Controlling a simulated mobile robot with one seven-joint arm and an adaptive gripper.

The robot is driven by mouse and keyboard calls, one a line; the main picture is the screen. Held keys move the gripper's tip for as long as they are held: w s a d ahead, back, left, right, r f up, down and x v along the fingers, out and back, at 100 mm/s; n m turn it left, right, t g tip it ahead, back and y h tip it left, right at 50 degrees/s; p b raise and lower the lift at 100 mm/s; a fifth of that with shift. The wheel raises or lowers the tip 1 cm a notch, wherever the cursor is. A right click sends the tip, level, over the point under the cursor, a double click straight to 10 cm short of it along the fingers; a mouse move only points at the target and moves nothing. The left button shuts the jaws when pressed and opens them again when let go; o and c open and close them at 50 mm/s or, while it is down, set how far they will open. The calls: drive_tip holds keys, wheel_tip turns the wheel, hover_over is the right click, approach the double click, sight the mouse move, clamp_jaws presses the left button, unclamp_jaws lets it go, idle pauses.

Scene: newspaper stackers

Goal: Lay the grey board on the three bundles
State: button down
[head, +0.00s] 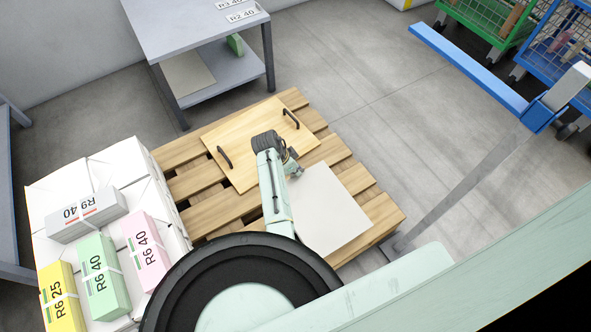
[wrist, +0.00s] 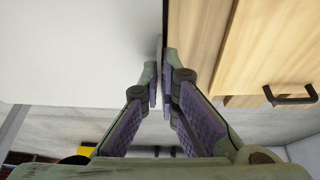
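The grey board (head: 325,208) is a thin pale square lying at the near right of the wooden pallet. It also fills the upper left of the wrist view (wrist: 75,55). My gripper (head: 294,172) is at the board's edge beside the wooden board. In the wrist view its fingertips (wrist: 160,75) are close together, with a narrow pale strip between them; I cannot tell whether they grip it. Yellow (head: 58,293), green (head: 103,275) and pink (head: 145,252) bundles lie side by side on white stacks at the left. A grey bundle (head: 87,213) lies behind them.
A wooden board with two black handles (head: 245,150) lies next to the grey board on the slatted pallet (head: 215,215). A grey table (head: 190,22) stands behind, with another flat panel (head: 187,75) on its lower shelf. A blue bar (head: 465,67) and carts are at upper right.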

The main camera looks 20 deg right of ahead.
drive_tip(key=shift+f+b, duration=0.45)
drive_tip(key=shift+f, duration=0.15)
drive_tip(key=c, duration=1.7)
unclamp_jaws()
drive_tip(key=v, duration=1.2)
drive_tip(key=shift+r, duration=0.1)
